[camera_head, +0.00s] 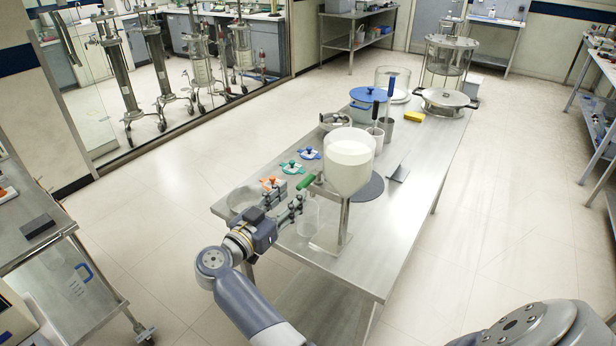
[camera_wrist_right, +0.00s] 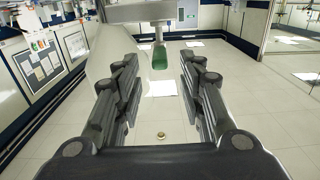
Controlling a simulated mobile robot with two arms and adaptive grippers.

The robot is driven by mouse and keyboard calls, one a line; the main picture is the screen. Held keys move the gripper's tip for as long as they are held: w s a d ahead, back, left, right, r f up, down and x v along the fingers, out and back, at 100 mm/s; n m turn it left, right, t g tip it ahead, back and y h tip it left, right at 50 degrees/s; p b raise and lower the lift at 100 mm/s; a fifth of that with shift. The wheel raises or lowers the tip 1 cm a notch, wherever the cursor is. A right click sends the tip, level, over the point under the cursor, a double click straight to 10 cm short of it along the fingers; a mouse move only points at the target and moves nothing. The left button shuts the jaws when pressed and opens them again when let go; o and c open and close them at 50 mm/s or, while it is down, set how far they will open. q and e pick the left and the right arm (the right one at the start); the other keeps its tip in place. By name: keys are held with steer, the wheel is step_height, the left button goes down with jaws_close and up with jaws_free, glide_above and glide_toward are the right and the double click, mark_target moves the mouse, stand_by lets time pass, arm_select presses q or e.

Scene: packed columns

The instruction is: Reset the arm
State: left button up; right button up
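The green valve handle (camera_head: 306,183) under the large vessel of white powder (camera_head: 350,165) is close to the fingertips in the head view. A clear container (camera_head: 308,218) stands under the valve, partly hidden by the gripper.
The steel table (camera_head: 400,215) carries blue, green and orange small clamps, a blue-lidded pot (camera_head: 368,103), a steel lidded pot (camera_head: 445,102) and a yellow block (camera_head: 414,116). A cart (camera_head: 75,285) stands at left. The floor right of the table is clear.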

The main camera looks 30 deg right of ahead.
steer(key=shift+f, duration=0.1)
steer(key=w+a+f+n+t+y+b, duration=0.1)
steer(key=a+f+n+t+y, duration=0.35)
steer(key=f, duration=0.45)
steer(key=w+a+f+n+t+y+b, duration=0.25)
steer(key=f+n+t, duration=0.35)
steer(key=f, duration=0.4)
steer(key=s+a+f+n+g+y, duration=0.1)
steer(key=s+a+f+n+y, duration=0.15)
steer(key=f, duration=0.45)
steer(key=s+a+f+n+g+y, duration=0.15)
steer(key=s+f+y, duration=0.25)
steer(key=f, duration=0.4)
steer(key=s+a+f+n+g+y, duration=0.1)
steer(key=s+a+f+y, duration=0.25)
steer(key=f, duration=0.35)
steer(key=s+f+g+b, duration=0.2)
steer(key=s+f+g, duration=0.4)
steer(key=s+f, duration=1.2)
steer(key=s+d+f+g, duration=0.2)
steer(key=s+f, duration=0.1)
steer(key=s, duration=0.5)
steer(key=s+d+f+g, duration=0.2)
steer(key=s+f, duration=0.1)
steer(key=s, duration=0.6)
steer(key=s+d+f+g+b, duration=0.1)
steer(key=s+d+f+g, duration=0.2)
steer(key=s, duration=0.5)
steer(key=shift+s, duration=0.25)
